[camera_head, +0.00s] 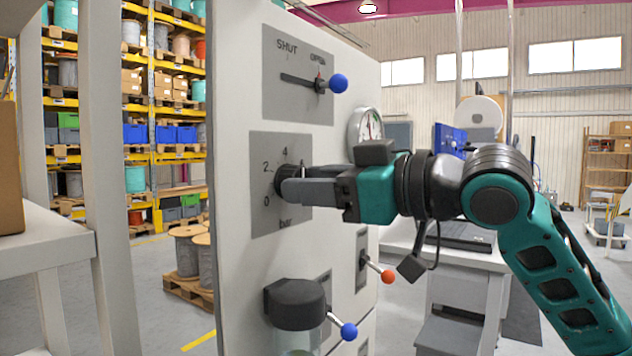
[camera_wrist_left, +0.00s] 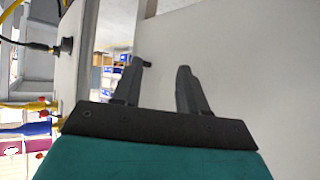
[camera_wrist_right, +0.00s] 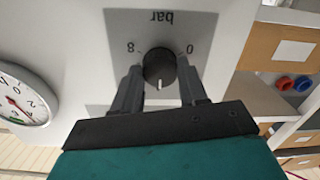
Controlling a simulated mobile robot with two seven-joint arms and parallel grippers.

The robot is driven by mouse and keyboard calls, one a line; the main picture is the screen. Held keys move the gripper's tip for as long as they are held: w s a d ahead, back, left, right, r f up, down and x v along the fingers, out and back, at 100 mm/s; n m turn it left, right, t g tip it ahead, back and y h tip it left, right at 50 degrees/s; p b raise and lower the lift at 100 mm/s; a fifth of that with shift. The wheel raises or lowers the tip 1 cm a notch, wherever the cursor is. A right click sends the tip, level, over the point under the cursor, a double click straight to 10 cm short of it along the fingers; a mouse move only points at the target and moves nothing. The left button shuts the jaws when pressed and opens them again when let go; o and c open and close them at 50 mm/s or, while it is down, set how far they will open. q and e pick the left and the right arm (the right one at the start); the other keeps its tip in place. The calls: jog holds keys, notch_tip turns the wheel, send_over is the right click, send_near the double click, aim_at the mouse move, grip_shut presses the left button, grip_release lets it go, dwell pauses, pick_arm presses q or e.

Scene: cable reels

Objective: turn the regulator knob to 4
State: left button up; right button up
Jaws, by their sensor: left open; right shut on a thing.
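The black regulator knob (camera_head: 286,181) is on a grey scale plate (camera_head: 268,222) on the white panel; 0, 2 and 4 show there. In the right wrist view the knob (camera_wrist_right: 160,66) sits between my right gripper's fingers, its white mark pointing opposite the word "bar", about midway between 0 and 8. The 4 is hidden in that view. My right gripper (camera_head: 284,186) is shut on the knob. My left gripper (camera_wrist_left: 160,67) is open and empty beside a pale panel, outside the head view.
Above is a SHUT/OPEN lever with a blue ball (camera_head: 338,83). A round gauge (camera_head: 366,127) is on the panel's side. Below are a black-topped bowl (camera_head: 295,305), a blue-ball lever (camera_head: 348,331) and a red-ball lever (camera_head: 387,276). A pale table (camera_head: 45,250) stands at left.

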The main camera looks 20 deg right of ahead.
jog(key=o, duration=1.1)
jog(key=shift+c, duration=0.2)
jog(key=shift+s, duration=0.1)
jog(key=b+v, duration=0.3)
jog(key=v, duration=0.9)
jog(key=shift+s+d, duration=0.25)
jog(key=shift+s, duration=0.05)
